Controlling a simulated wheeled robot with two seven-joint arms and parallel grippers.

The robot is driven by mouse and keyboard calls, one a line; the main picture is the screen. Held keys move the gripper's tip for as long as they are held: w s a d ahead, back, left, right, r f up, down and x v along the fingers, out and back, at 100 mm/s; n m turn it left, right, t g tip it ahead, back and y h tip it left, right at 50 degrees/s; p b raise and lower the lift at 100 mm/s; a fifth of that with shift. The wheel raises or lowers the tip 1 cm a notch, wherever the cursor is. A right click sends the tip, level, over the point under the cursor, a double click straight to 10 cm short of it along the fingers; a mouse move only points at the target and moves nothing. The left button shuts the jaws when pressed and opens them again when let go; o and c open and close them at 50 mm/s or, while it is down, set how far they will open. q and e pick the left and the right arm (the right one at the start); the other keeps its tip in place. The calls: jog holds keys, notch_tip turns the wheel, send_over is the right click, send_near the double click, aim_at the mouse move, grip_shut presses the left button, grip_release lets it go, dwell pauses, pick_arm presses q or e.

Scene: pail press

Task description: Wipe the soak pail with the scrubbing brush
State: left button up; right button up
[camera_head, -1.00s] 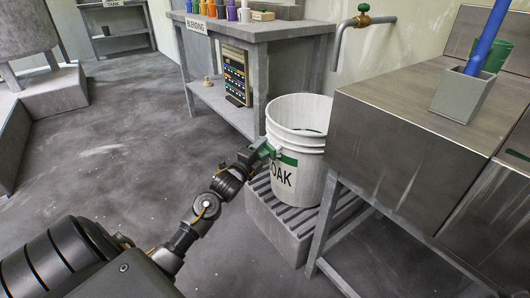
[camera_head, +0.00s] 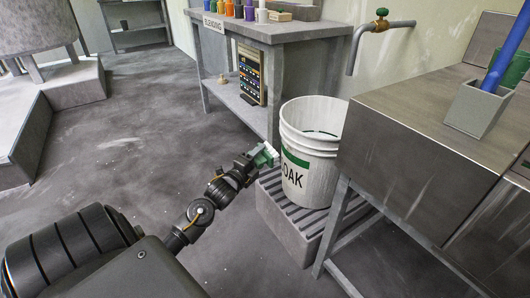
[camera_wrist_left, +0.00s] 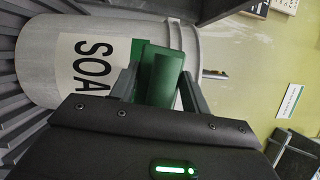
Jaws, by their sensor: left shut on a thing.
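The soak pail (camera_head: 318,180) is white and ribbed, with a green band and dark lettering. It stands upright on a slatted grey block. My left gripper (camera_head: 254,161) is at the left side of the pail, below its rim. It is shut on the green scrubbing brush (camera_head: 264,153), whose pale bristle side faces the pail. In the left wrist view the green brush (camera_wrist_left: 160,72) sits between my fingers, in front of the pail wall (camera_wrist_left: 50,45) beside the lettering. I cannot tell whether the bristles touch the pail. My right gripper is not in view.
A steel counter (camera_head: 410,140) stands close to the pail's right, holding a grey holder (camera_head: 478,108) with a blue rod. A wall tap (camera_head: 380,25) is behind. A grey bench (camera_head: 275,35) with bottles stands at the back. The floor to the left is clear.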

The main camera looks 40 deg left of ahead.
aim_at(274, 150)
pick_arm(q)
jog(key=shift+s, duration=0.15)
jog(key=s, duration=0.1)
jog(key=s+a+p, duration=0.1)
jog(key=shift+s, duration=0.4)
jog(key=shift+w+f, duration=0.1)
dwell(0.5)
jog(key=shift+w+d+r, duration=0.1)
jog(key=shift+w+d, duration=0.25)
jog(key=shift+w, duration=0.75)
jog(key=shift+w+d+r, duration=0.1)
jog(key=shift+w+d, duration=0.3)
jog(key=shift+w, duration=0.65)
jog(key=shift+w+d, duration=0.35)
jog(key=shift+w, duration=0.75)
jog(key=shift+w+d, duration=0.15)
jog(key=shift+w, duration=0.4)
jog(key=shift+w+d, duration=0.15)
jog(key=shift+w, duration=0.35)
jog(key=shift+r, duration=0.1)
